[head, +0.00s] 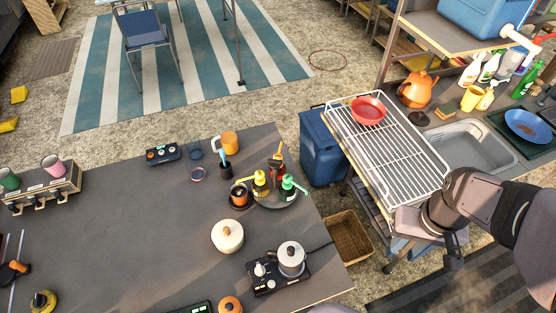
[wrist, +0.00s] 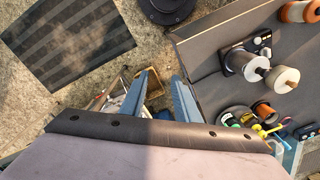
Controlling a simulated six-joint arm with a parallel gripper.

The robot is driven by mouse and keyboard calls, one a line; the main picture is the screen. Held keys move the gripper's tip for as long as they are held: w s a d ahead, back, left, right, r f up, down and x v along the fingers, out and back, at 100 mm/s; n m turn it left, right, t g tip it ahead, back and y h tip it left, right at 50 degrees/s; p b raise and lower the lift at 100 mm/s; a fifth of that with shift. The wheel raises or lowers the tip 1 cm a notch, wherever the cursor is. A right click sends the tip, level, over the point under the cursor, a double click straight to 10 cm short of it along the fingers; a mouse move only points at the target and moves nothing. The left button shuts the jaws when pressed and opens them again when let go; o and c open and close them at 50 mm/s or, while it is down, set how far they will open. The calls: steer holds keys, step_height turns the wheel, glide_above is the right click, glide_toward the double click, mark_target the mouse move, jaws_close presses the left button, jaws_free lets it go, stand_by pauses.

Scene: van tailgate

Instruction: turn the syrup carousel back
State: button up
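The syrup carousel (head: 291,201) is a round grey turntable near the right edge of the dark table in the head view. It carries pump bottles with yellow (head: 260,179), green (head: 288,183) and red-orange (head: 276,168) parts. In the wrist view the carousel (wrist: 236,113) shows small at the lower right, partly crowded by neighbouring things. How far it is turned I cannot tell. My gripper (wrist: 163,80) has its two fingers apart with nothing between them. In the head view my arm is at the right, by the sink and rack, well away from the carousel.
An orange-filled dark cup (head: 239,196) stands close left of the carousel. A cream lidded pot (head: 227,236) and a kettle on a burner (head: 291,259) stand in front. An orange mug (head: 230,142) is behind. A wire rack (head: 398,150) lies between table and sink.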

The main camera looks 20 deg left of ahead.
steer(key=w+a+r+n+y, duration=0.1)
steer(key=w+a+n, duration=0.4)
steer(key=w+a, duration=0.45)
steer(key=n+g+y+b, duration=0.1)
steer(key=n+y+b, duration=0.15)
steer(key=n, duration=1.15)
glide_toward(275, 160)
steer(key=shift+y, duration=0.25)
steer(key=shift+d+p+x, duration=0.1)
steer(key=shift+p+x, duration=0.85)
steer(key=shift+x, duration=0.95)
steer(key=shift+d+p+x, duration=0.15)
steer(key=shift+p+x, duration=0.8)
steer(key=shift+x, duration=0.95)
steer(key=shift+f, duration=0.1)
jaws_close()
